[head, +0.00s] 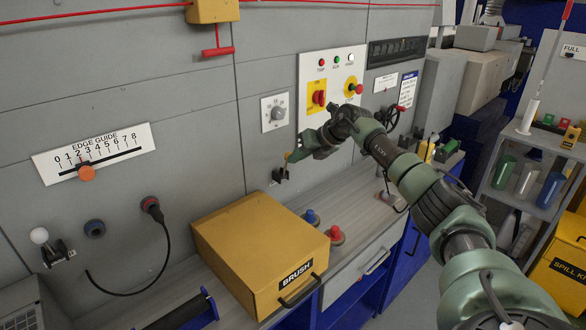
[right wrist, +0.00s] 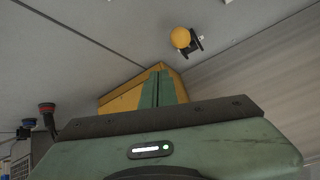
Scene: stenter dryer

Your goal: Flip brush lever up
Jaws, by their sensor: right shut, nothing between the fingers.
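A small lever on a black bracket (head: 280,174) sits on the grey wall panel, above the yellow box labelled BRUSH (head: 235,262). In the right wrist view the lever has an orange ball knob (right wrist: 181,38). My right gripper (head: 296,156) is at the lever in the head view, its fingertips close to the knob and partly covering it. In the right wrist view its fingers (right wrist: 160,88) are shut and empty, and the knob appears apart from them, beyond the tips. I cannot tell the lever's exact tilt. My left gripper is not in view.
A dial (head: 275,113) and a switch panel (head: 334,85) are on the wall near my right arm. A blue button (head: 311,217) and a red button (head: 336,235) stand beside the box. A white-knobbed lever (head: 40,236) is far left. A handwheel (head: 391,118) is to the right.

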